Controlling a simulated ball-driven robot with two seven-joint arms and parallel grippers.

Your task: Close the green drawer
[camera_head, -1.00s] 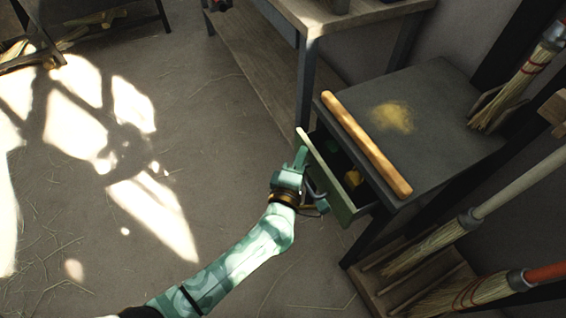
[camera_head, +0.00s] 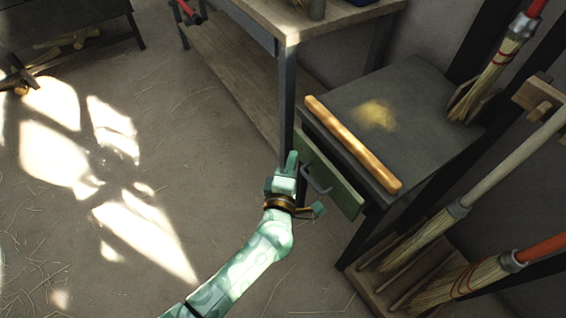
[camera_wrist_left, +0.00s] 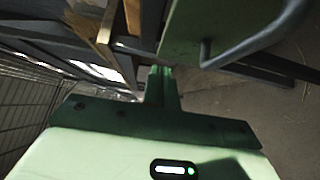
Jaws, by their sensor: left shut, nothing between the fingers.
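The green drawer (camera_head: 338,178) sits in a dark cabinet (camera_head: 425,125), and no open gap shows above its front in the head view. Its front has a grey bar handle (camera_head: 318,181). The green front also shows in the left wrist view (camera_wrist_left: 188,30), with the handle (camera_wrist_left: 255,45) at upper right. My left gripper (camera_head: 291,160) is shut and empty, just left of the drawer front near its left end. I cannot tell whether the fingertips touch it. My right gripper is not in view.
A wooden stick (camera_head: 352,143) lies along the cabinet top's front edge, beside a yellow dust patch (camera_head: 377,114). A wooden workbench (camera_head: 310,22) stands behind. Brooms (camera_head: 440,222) lean at right over a low wooden shelf (camera_head: 372,282). The floor (camera_head: 200,110) at left is mostly clear.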

